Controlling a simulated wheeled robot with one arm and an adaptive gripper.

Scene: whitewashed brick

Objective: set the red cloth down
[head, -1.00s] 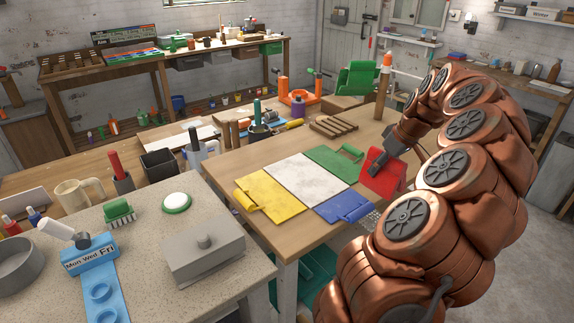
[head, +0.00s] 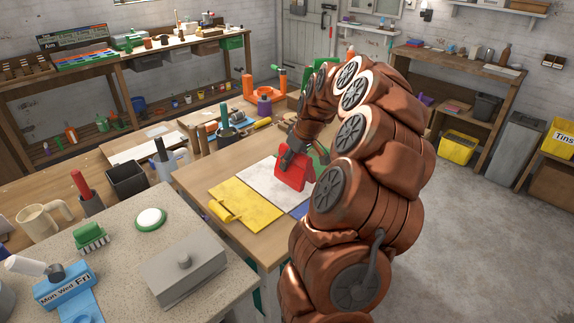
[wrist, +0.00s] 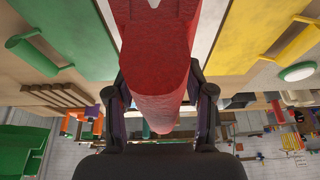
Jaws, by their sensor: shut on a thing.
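My gripper (head: 290,158) is shut on the red cloth (head: 293,173), which hangs over the wooden table in front of the white panel. In the wrist view the red cloth (wrist: 155,50) fills the middle between both fingers of my gripper (wrist: 160,92). A blue piece (head: 300,211) and a green piece are partly hidden by my arm and the red cloth; the green one shows in the wrist view (wrist: 75,35). I cannot tell whether the red cloth touches the table.
A speckled counter (head: 125,265) in front holds a grey lidded box (head: 185,270), a green brush (head: 90,237) and a blue pill box (head: 65,288). A black bin (head: 127,180) and mugs stand left of the table. Open floor (head: 465,240) lies right.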

